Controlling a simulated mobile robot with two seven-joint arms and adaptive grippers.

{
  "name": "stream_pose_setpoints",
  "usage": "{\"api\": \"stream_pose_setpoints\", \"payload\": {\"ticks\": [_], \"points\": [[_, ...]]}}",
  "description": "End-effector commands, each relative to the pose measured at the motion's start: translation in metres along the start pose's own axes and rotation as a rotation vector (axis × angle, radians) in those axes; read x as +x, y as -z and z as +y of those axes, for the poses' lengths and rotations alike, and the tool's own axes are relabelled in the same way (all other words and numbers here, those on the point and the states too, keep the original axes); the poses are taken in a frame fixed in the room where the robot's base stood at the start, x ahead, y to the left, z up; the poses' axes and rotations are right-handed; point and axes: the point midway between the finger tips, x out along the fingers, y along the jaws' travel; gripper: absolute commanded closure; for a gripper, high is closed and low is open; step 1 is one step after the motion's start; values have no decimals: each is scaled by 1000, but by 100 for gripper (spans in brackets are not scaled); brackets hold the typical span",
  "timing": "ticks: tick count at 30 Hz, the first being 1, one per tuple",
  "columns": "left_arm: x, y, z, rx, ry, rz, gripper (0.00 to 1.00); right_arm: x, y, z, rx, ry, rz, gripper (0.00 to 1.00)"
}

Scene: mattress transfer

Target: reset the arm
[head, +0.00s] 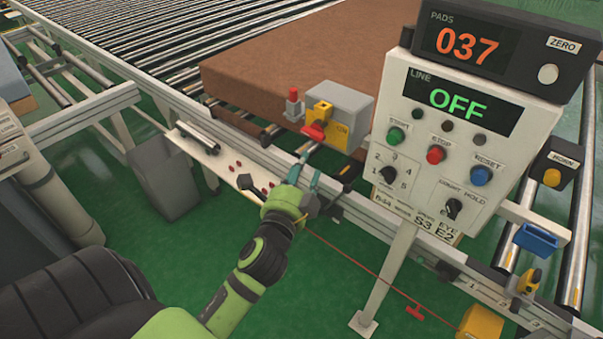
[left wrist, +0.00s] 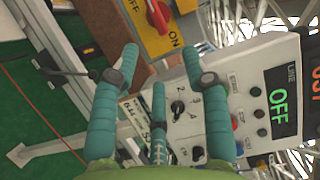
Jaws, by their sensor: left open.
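My left arm (head: 245,275) reaches in from the bottom of the head view. Its left gripper (head: 306,166) is over the conveyor's side rail, left of the control panel (head: 400,105). The left gripper (left wrist: 160,58) also shows in the left wrist view, with its teal fingers spread apart and nothing between them. A yellow switch box (head: 323,118) with a red knob (head: 314,131) stands just beyond the fingers. The red knob (left wrist: 158,16) appears ahead of the fingertips in the left wrist view. My right gripper is not in view.
A brown mattress (head: 300,60) lies on the rollers behind the switch box. A red cord (head: 350,260) runs along the rail's near side. A grey bin (head: 162,178) stands left on the green floor.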

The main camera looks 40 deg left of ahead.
Motion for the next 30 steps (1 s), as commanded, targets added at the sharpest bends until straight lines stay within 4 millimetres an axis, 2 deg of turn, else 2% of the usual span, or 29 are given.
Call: {"api": "stream_pose_setpoints", "payload": {"ticks": [5, 20, 22, 23, 26, 29, 30], "points": [[-10, 0, -1, 0, 1, 0, 54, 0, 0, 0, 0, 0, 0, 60], [-10, 0, 0, 0, 1, 0, 54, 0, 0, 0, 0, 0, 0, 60], [-9, 1, 6, -6, -11, 3, 54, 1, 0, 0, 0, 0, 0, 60], [-8, 2, 13, -11, -23, 5, 54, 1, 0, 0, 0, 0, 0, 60], [-5, 7, 53, -51, -98, 21, 54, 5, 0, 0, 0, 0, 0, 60], [-6, 16, 119, -125, -223, 39, 54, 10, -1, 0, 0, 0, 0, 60], [-8, 19, 150, -161, -283, 42, 54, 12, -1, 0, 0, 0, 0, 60]]}}
